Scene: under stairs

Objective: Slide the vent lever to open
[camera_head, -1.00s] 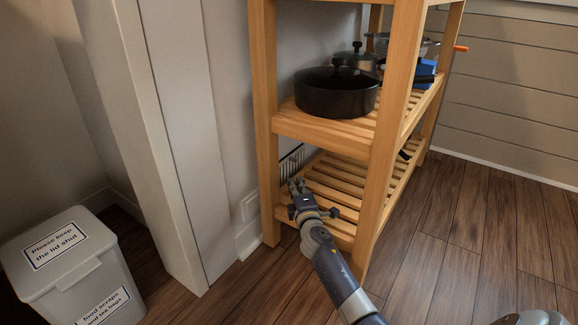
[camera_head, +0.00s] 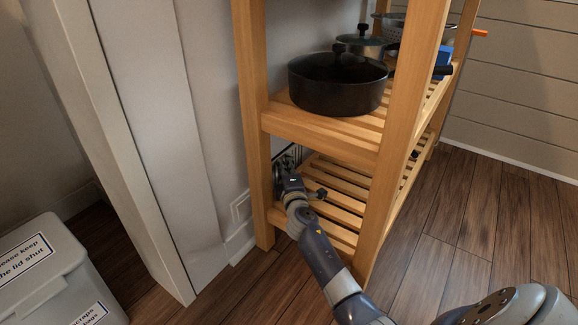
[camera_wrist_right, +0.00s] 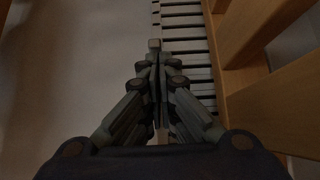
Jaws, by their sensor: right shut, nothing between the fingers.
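The vent (camera_wrist_right: 188,38), a light grille with dark slots, is on the wall behind the wooden shelf. In the head view only a small part of it shows behind my right gripper (camera_head: 287,163). In the wrist view a small pale block (camera_wrist_right: 154,44) at the grille's left edge looks like the lever; it is just beyond the fingertips of my right gripper (camera_wrist_right: 157,66). I cannot tell whether they touch. The right gripper's fingers are together and hold nothing. It is between the two shelf levels, by the wall. My left gripper is not in view.
The wooden shelf's front post (camera_head: 388,150) and upper board (camera_head: 320,134) are close around my right arm. A black pot (camera_head: 335,88) stands on the upper level. A white lidded bin (camera_head: 45,270) is at the lower left.

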